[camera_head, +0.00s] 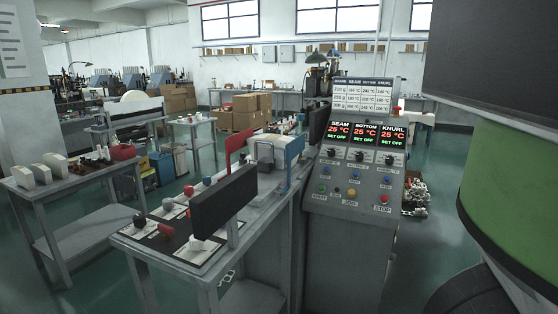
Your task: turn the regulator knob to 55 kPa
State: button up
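No knob or gauge marked in kPa can be read in this view, so I cannot tell which part is the regulator knob. The grey control panel (318,200) stands right of centre and faces me. Three small black knobs sit in a row on it: a left knob (332,153), a middle knob (359,156) and a right knob (389,160). Above them the displays (364,134) read SEAM, BOTTOM and KNURL, each 25 °C and SET OFF. My gripper is not in view.
Left of the panel is a grey bench (180,262) with red- and black-balled levers and a dark upright screen (224,203). A side table (60,184) stands farther left, and cardboard boxes (250,112) are behind. Green floor (437,190) shows right of the panel.

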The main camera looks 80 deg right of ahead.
aim_at(140, 221)
jog(key=l+z, duration=0.15)
jog(key=z, duration=1.75)
jog(key=j, duration=0.65)
jog(key=j+u, duration=0.1)
jog(key=j, duration=0.6)
jog(key=i, duration=0.05)
